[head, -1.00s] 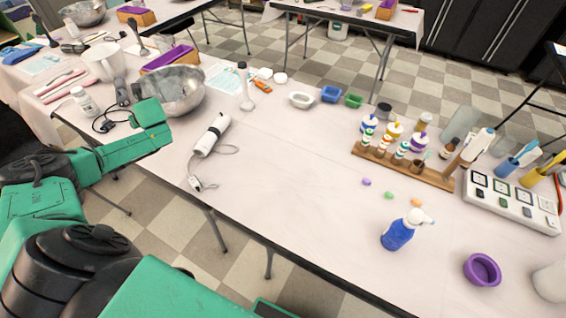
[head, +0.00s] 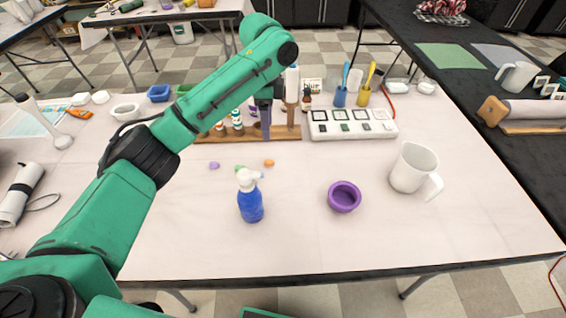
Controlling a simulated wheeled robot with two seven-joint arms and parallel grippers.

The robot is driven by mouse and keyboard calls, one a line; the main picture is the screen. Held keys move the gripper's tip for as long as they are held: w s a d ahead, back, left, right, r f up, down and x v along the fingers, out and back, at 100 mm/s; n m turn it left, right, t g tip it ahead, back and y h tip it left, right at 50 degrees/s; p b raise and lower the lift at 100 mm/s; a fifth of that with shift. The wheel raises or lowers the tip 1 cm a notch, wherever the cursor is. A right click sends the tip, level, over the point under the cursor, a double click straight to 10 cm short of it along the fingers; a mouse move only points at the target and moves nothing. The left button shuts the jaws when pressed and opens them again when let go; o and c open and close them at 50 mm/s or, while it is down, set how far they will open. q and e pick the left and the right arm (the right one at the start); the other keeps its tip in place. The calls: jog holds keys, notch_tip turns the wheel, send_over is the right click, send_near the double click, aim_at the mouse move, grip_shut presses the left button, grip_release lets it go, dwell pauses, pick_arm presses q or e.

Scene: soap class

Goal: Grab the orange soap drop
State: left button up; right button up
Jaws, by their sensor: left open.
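The orange soap drop (head: 269,163) lies on the white table, behind and slightly right of the blue spray bottle (head: 250,203). A green soap drop (head: 240,168), partly hidden by the bottle's head, and a purple soap drop (head: 214,165) lie to its left. My left gripper (head: 266,132) hangs from the green arm with its fingers pointing down, in front of the wooden rack in the picture. It is open, seen nearly edge-on, and appears above the orange drop, apart from it. My right gripper is out of view.
A purple bowl (head: 344,197) and a white mug (head: 413,168) stand to the right. A wooden rack (head: 285,131) with small bottles, partly hidden by my arm, and a white swatch panel (head: 352,123) stand behind. The table's front middle is clear.

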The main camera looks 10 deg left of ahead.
pick_arm(q)
send_over(267, 161)
notch_tip(267, 161, down, 7)
jog(key=shift+w+a+r, duration=0.1)
jog(key=f, duration=0.5)
jog(key=shift+s+f, duration=0.1)
jog(key=shift+s, duration=0.1)
jog(key=shift+f, duration=0.45)
grip_shut()
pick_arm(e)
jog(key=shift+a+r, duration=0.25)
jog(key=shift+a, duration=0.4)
